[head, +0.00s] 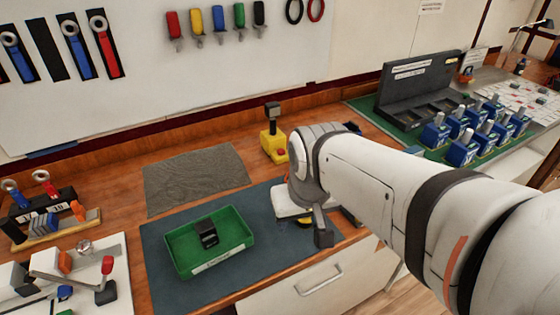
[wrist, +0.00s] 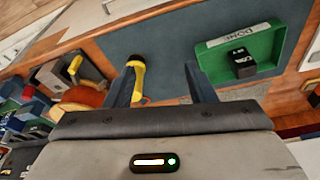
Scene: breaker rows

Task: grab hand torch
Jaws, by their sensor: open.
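The hand torch appears to be the yellow item with a black end (wrist: 138,75) on the blue-grey mat in the wrist view. It lies between my open fingers, close beside the left one, with empty space towards the right one. My gripper (wrist: 160,80) is not closed on it; whether the left finger touches it I cannot tell. In the head view my gripper (head: 322,234) points down over the mat's right side, and only a small yellow and black piece (head: 351,217) shows beyond my arm. Most of the torch is hidden there.
A green tray marked DONE (head: 182,262) with a black block (head: 207,234) stands on the mat (head: 163,292). A yellow device with a black top (head: 273,140) stands at the back. A ribbed grey mat (head: 190,180) is clear. Blue breakers (head: 462,150) stand at right.

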